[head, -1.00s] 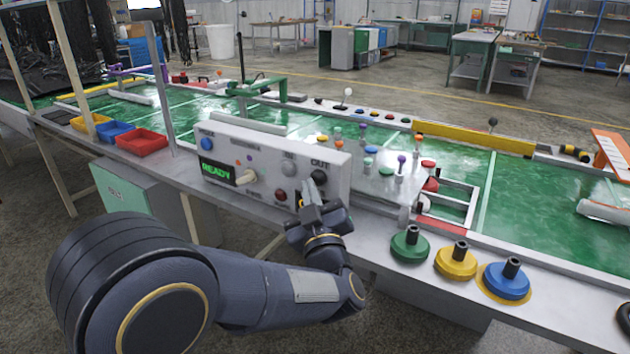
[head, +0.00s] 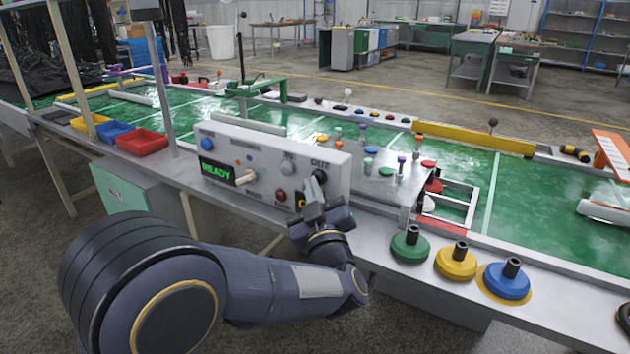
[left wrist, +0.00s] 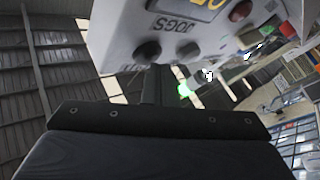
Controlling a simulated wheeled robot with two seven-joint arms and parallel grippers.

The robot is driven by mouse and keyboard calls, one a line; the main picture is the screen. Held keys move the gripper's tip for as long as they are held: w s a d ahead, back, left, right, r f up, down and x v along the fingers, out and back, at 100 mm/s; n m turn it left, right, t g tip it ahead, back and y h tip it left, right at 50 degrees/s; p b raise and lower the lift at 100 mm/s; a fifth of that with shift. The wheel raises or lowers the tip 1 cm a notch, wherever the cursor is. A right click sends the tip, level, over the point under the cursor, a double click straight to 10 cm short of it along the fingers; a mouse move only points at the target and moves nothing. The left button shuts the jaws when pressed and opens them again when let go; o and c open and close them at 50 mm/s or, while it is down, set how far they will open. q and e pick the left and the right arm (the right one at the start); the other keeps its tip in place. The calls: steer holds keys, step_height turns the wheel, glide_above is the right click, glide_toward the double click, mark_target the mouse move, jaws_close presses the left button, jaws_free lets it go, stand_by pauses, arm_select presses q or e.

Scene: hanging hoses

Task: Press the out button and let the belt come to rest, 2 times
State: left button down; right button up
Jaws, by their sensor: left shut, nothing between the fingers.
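The white control box (head: 265,165) stands on the near edge of the belt table. Its green display (head: 216,171) reads READY. The black out button (head: 320,177) sits at the right of its face under the label OUT. My left gripper (head: 314,193) is shut and empty, its tips just below and in front of the out button. I cannot tell whether they touch it. In the left wrist view the shut fingers (left wrist: 152,88) point toward the tilted box (left wrist: 190,35) and its dark buttons. The green belt (head: 520,195) runs behind the box. My right gripper is out of view.
Green (head: 410,244), yellow (head: 456,261) and blue (head: 506,280) round pieces with black knobs stand right of the box on the table edge. Red, blue and yellow bins (head: 141,142) are at the left. A red button (head: 281,195) is left of my gripper.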

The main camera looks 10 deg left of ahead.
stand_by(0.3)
arm_select(q)
steer(key=shift+s+a, duration=0.3)
steer(key=shift+s, duration=0.55)
steer(key=s, duration=0.1)
steer(key=s+a, duration=0.1)
steer(key=s, duration=0.2)
steer(key=shift+s+a+b, duration=0.3)
steer(key=shift+s+a, duration=0.05)
stand_by(1.6)
